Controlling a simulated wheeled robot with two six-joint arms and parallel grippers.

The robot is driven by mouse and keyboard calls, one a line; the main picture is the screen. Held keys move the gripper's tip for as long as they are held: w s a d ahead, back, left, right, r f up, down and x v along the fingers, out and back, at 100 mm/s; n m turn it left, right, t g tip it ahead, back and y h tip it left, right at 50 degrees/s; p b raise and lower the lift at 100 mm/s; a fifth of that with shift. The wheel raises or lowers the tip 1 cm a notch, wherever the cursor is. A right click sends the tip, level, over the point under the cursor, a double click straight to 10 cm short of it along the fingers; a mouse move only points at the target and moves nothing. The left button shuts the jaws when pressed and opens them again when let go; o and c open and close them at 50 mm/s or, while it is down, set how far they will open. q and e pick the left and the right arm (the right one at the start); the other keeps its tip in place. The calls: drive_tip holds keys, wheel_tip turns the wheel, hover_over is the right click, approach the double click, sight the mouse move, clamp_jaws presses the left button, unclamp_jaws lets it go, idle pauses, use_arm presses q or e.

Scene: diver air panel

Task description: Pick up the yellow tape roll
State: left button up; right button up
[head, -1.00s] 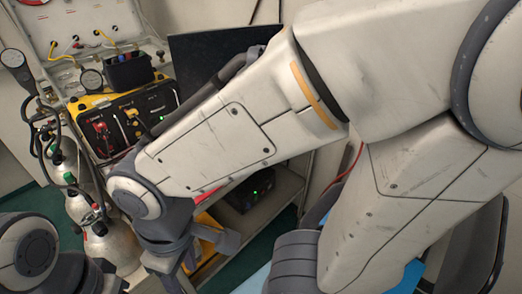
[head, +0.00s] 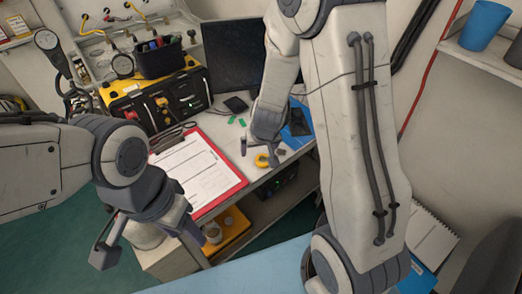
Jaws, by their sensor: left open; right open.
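The yellow tape roll (head: 262,160) lies on the white desk near its front edge, partly hidden by my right gripper. My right gripper (head: 258,154) is open and points down over the roll. The roll shows between and just below its fingertips; I cannot tell whether they touch it. My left gripper (head: 150,254) is open and empty at the lower left, in front of the desk and well away from the roll.
A red clipboard with paper (head: 205,172) lies left of the roll. A blue item (head: 296,127), green pieces (head: 238,121) and a dark monitor (head: 236,57) are behind. A yellow-black air panel (head: 160,100) stands at the back left.

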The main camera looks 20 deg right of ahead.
sight(262, 160)
drive_tip(key=f+b, duration=0.1)
drive_tip(key=w+d+f+b, duration=0.1)
drive_tip(key=f, duration=0.1)
drive_tip(key=w+d+f+b, duration=0.1)
drive_tip(key=f, duration=0.1)
drive_tip(key=shift+w+d+f, duration=0.1)
drive_tip(key=shift+d+f, duration=0.05)
drive_tip(key=shift+f, duration=0.05)
drive_tip(key=b+x, duration=0.1)
drive_tip(key=x, duration=0.1)
drive_tip(key=b+x, duration=0.1)
drive_tip(key=x, duration=0.1)
drive_tip(key=shift+w+d+f+b, duration=0.15)
drive_tip(key=shift+d+f+b, duration=0.15)
drive_tip(key=shift+b, duration=0.1)
drive_tip(key=shift+w+f, duration=0.25)
drive_tip(key=shift+f, duration=0.05)
drive_tip(key=shift+c, duration=0.3)
drive_tip(key=c, duration=1.4)
drive_tip(key=shift+r, duration=0.15)
